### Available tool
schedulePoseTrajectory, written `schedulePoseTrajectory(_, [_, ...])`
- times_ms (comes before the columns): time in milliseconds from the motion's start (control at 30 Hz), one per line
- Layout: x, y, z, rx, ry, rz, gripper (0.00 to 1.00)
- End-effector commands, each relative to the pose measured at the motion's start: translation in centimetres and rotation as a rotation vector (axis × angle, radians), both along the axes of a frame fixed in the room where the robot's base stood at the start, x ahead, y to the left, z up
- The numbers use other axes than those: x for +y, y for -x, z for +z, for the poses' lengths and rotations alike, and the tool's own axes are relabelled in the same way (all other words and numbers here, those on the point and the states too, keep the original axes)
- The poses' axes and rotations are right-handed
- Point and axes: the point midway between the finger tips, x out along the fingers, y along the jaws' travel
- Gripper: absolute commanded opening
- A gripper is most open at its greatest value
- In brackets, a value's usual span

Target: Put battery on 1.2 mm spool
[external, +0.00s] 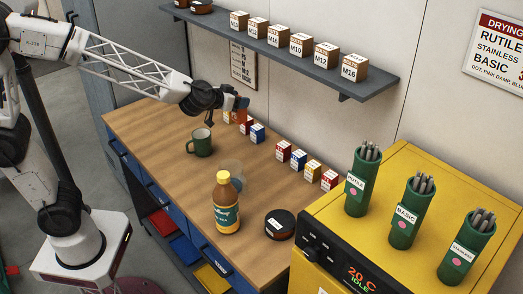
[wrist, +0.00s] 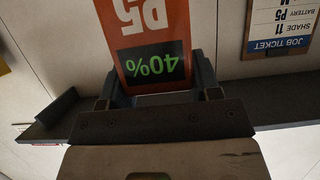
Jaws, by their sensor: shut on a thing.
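My gripper (external: 238,112) is shut on an orange battery (external: 242,102) above the back of the wooden bench. In the wrist view the battery (wrist: 155,45) stands between the fingers, its face upside down, reading P5 and a green 40% on black. A black round spool (external: 280,224) with a white label lies flat on the bench, well to the right of my gripper and nearer the camera. Its label is too small to read. More spools (external: 201,6) sit at the left end of the wall shelf, partly cut off.
A green mug (external: 200,142), a clear glass (external: 232,171) and a yellow-capped bottle (external: 226,204) stand on the bench between my gripper and the spool. Small coloured boxes (external: 283,151) line the wall. A yellow machine (external: 390,165) holds green rod canisters. A shelf (external: 300,50) overhangs the back.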

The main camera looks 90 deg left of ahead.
Motion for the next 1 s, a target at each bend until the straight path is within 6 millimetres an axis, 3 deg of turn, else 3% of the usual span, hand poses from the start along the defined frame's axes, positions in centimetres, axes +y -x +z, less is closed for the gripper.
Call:
schedulePoseTrajectory(467, [-6.9,-6.2,0.6,-0.002,0.000,-0.011,0.23])
schedulePoseTrajectory(1000, [-16.9,-12.1,0.7,0.000,0.000,-0.016,0.23])
